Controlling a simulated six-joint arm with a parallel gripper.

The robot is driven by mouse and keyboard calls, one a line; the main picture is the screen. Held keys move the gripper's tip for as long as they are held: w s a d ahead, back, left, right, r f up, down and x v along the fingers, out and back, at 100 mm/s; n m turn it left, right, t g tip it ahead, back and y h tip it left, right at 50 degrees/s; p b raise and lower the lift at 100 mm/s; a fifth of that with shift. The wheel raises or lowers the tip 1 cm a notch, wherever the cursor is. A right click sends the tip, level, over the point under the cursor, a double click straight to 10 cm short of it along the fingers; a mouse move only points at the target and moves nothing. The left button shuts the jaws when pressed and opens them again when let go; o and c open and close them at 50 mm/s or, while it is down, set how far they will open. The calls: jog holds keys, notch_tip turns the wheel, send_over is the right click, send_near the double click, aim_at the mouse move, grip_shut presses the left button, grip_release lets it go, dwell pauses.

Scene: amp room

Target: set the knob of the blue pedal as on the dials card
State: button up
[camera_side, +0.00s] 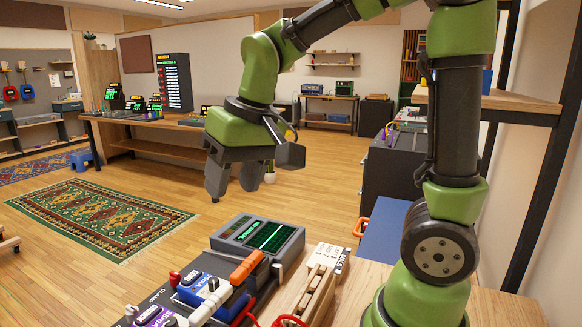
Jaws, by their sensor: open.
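The blue pedal (193,289) sits on the near bench at the bottom of the view, with a light label on its top. A small pale knob (213,284) shows at its right side; its setting is too small to read. A white printed card or block (328,256) stands to the right on the bench; I cannot tell whether it is the dials card. My gripper (233,182) is open and empty, pointing down, in the air above and beyond the blue pedal and apart from it.
A grey device with green screens (259,235) sits behind the pedal. A purple pedal (153,318) is in front. A wooden rack (313,296) and red cable (290,321) lie to the right.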

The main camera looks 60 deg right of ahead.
jog(key=s+a+r+t, duration=0.1)
jog(key=s+r+t, duration=0.2)
jog(key=s, duration=0.6)
jog(key=shift+y, duration=0.4)
jog(key=shift+s+a+r, duration=0.1)
jog(key=shift+s, duration=0.05)
jog(key=n+g+h, duration=0.2)
jog(key=n+g, duration=0.2)
jog(key=g, duration=0.2)
send_over(213, 280)
notch_tip(213, 280, down, 15)
notch_tip(213, 280, down, 10)
